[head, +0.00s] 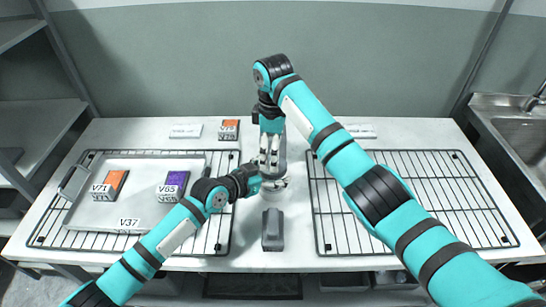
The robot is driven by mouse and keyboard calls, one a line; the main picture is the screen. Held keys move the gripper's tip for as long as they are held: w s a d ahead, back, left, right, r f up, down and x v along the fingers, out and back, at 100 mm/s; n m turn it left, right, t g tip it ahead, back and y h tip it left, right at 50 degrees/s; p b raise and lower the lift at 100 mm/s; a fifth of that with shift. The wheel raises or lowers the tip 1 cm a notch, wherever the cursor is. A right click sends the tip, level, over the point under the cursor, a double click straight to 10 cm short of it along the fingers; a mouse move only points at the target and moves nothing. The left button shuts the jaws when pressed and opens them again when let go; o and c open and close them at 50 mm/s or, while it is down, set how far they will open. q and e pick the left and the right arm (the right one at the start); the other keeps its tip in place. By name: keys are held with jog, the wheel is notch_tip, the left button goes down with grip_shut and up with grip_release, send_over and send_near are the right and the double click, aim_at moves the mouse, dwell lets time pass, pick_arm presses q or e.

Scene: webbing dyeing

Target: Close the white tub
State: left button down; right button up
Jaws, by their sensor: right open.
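The white tub (276,191) stands near the middle of the table, partly hidden by my grippers. Its lid cannot be made out clearly. My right gripper (268,163) points down just above the tub, with its fingers apart. My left gripper (256,180) comes in from the left, with its tip close beside the tub. Whether its fingers are open, shut or touching the tub cannot be told.
A dark grey object (272,230) stands in front of the tub. At left, a tray (150,165) on a wire rack holds orange V1 (110,185) and purple VG5 (173,186) items. Orange V75 (229,130) is at the back. An empty rack (455,200) lies right.

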jog(key=shift+a+r, duration=0.1)
jog(key=shift+r, duration=0.3)
